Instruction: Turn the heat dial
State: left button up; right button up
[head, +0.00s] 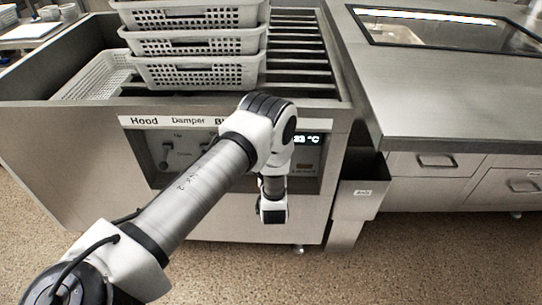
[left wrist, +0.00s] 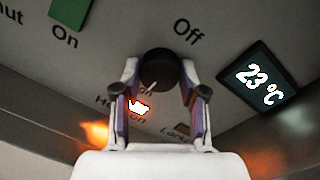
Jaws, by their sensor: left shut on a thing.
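The heat dial (left wrist: 157,68) is a round black knob on the grey control panel, with a thin pale pointer line on its lower part. My left gripper (left wrist: 161,88) is shut on it, one finger at each side. "Off" is printed above and to the right of the dial. A label ending in "on" beneath it is partly hidden by a small glowing white and red mark. In the head view the dial and fingertips are hidden behind my left arm. My right gripper is in neither view.
A dark display (left wrist: 258,78) right of the dial reads 23 °C. A green switch part (left wrist: 70,12) is at the upper left. Stacked perforated baskets (head: 195,72) stand on the machine top. A narrow metal bin (head: 357,200) hangs beside the steel counter (head: 455,110).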

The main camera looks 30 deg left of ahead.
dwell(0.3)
pick_arm(q)
jog(key=o, duration=1.1)
jog(key=shift+o, duration=0.2)
jog(key=v, duration=1.2)
